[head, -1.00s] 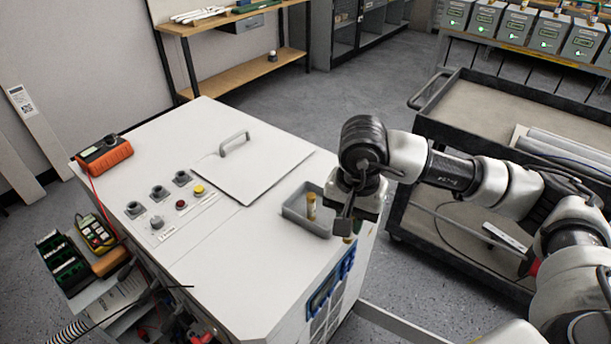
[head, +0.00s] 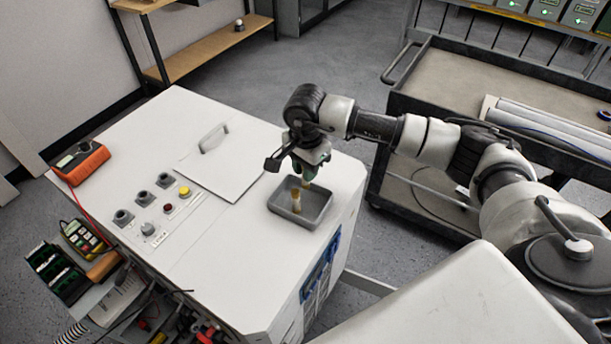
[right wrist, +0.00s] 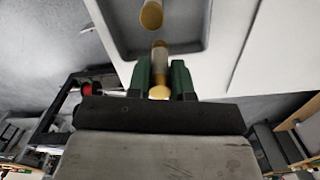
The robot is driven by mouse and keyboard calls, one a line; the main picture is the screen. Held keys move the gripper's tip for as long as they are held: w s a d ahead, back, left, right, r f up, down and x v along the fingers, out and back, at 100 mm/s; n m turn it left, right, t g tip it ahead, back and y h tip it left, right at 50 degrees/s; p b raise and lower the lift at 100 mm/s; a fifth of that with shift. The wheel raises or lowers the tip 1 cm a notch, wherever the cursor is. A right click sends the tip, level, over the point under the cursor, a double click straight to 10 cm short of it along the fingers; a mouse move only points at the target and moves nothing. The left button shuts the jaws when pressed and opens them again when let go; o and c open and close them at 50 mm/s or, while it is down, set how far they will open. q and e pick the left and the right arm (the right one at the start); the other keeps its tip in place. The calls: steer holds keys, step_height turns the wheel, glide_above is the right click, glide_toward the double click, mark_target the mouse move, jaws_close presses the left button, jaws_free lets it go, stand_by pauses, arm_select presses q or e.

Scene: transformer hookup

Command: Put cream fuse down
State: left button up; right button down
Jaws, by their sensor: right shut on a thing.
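My right gripper (head: 309,167) is shut on the cream fuse (right wrist: 160,58), which has brass-coloured ends and sits between the green fingers. In the head view the lower end of this fuse (head: 307,185) shows below the fingers, over the back part of the small grey tray (head: 290,216). The tray also shows in the right wrist view (right wrist: 195,46). I cannot tell whether the held fuse touches the tray floor. My left gripper is not in view.
The tray rests on the white cabinet top (head: 235,245), near its right edge. A flat panel with a handle (head: 213,138) lies left of the tray, with knobs and buttons (head: 165,195) beyond. An orange meter (head: 80,163) sits at the far left corner. A dark cart (head: 400,150) stands right.

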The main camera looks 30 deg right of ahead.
step_height(320, 180, down, 4)
steer(key=shift+r+p, duration=0.2)
steer(key=shift+p, duration=0.5)
steer(key=shift+f, duration=0.25)
steer(key=shift+f, duration=0.1)
steer(key=c, duration=1.5)
jaws_free()
steer(key=shift+f+b, duration=0.1)
steer(key=shift+b, duration=0.2)
steer(key=o, duration=0.5)
